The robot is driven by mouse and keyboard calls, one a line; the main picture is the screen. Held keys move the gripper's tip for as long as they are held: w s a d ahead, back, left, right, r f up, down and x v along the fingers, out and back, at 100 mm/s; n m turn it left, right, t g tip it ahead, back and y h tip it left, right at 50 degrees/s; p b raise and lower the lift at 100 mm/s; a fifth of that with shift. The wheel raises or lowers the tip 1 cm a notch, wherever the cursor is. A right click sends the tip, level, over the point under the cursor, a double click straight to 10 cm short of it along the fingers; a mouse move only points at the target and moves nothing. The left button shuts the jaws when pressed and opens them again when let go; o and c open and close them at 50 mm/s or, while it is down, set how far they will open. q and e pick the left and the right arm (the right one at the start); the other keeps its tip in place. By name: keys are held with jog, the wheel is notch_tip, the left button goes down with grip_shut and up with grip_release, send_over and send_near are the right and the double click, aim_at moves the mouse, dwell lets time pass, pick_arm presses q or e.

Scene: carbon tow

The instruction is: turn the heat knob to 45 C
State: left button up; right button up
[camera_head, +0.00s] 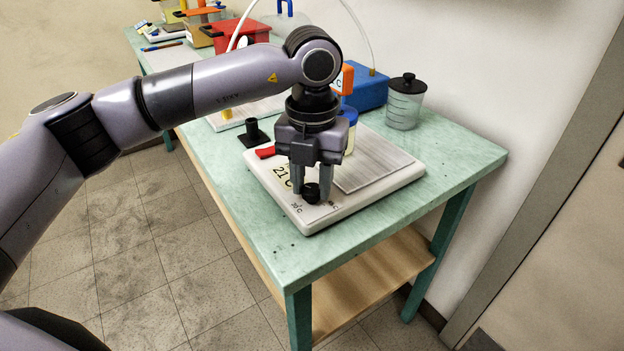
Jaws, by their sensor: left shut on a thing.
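The heat knob (311,193) is a small black knob on the front corner of a white hotplate (400,181) with a grey top plate. The hotplate's display shows "21 C", and a "70 C" mark is printed on the panel by the knob. My left gripper (312,188) points straight down over this corner, its two grey fingers shut on the knob. The fingers and wrist hide part of the panel and display, and I cannot read the knob's pointer. My right gripper is not in view.
A jar with a blue lid (350,115) stands behind my gripper. A black stand (253,133), a blue box (367,88) and a clear jar with a black lid (405,103) are nearby. A red bin (240,35) is farther back. The green table's (300,258) front corner is clear.

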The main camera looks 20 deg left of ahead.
aim_at(312, 188)
pick_arm(q)
jog(key=shift+r, duration=0.15)
jog(key=o, duration=1)
jog(key=shift+o, duration=0.2)
jog(key=shift+r, duration=3.55)
